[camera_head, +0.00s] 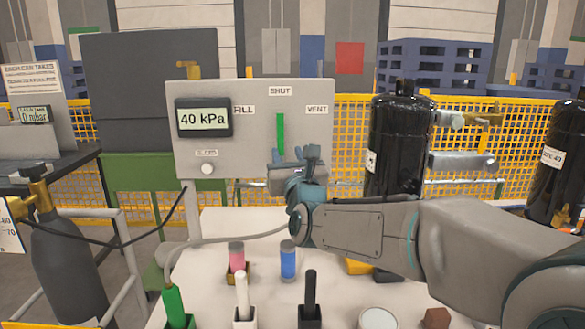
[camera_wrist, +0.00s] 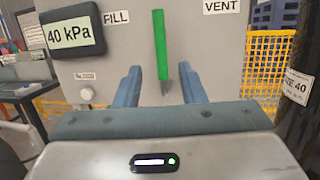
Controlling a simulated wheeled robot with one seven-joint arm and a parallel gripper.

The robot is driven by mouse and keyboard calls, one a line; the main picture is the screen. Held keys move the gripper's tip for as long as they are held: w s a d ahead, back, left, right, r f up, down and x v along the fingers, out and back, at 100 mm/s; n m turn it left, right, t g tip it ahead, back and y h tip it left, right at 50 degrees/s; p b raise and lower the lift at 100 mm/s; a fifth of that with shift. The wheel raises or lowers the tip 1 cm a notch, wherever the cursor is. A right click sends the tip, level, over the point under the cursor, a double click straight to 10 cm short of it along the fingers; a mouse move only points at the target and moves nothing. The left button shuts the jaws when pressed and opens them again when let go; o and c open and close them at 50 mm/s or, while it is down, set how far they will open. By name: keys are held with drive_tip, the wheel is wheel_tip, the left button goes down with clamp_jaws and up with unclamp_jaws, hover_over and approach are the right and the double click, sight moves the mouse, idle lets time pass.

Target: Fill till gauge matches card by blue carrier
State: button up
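The gauge (camera_head: 203,118) on the grey panel (camera_head: 255,140) reads 40 kPa, and it also shows in the wrist view (camera_wrist: 69,35). A green lever (camera_head: 280,134) stands upright below the SHUT label (camera_head: 280,91), between FILL and VENT. In the wrist view the lever (camera_wrist: 160,45) lies ahead, between my fingers' lines. My gripper (camera_head: 298,155) is open in front of the panel, its blue fingers (camera_wrist: 160,73) apart with nothing clearly held. Contact with the lever cannot be told. A partly seen card (camera_wrist: 297,87) at right ends in "40". A blue cylinder (camera_head: 288,261) stands on the bench.
The pale bench (camera_head: 215,224) holds a pink cylinder (camera_head: 237,256) and several handled tools at its front. Black tanks (camera_head: 398,150) stand right of the panel. A dark gas bottle (camera_head: 72,255) with a hose stands left. Yellow mesh fencing (camera_head: 350,120) runs behind.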

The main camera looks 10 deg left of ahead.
drive_tip(key=shift+v, duration=2)
drive_tip(key=s+d+f+n+g+h+p, duration=0.2)
drive_tip(key=s+d+n+g+h+p, duration=0.15)
drive_tip(key=d+n+p, duration=0.35)
drive_tip(key=s+d+f+n+g+h+p, duration=0.2)
drive_tip(key=s+d+n+g+p, duration=0.25)
drive_tip(key=n, duration=0.55)
drive_tip(key=s+d+n+g+h+p, duration=0.2)
drive_tip(key=s+d+n+g+p, duration=0.6)
drive_tip(key=s+d+n, duration=0.6)
drive_tip(key=s+p, duration=0.2)
drive_tip(key=s, duration=0.1)
drive_tip(key=shift+s+d+r, duration=0.25)
drive_tip(key=shift+s, duration=0.1)
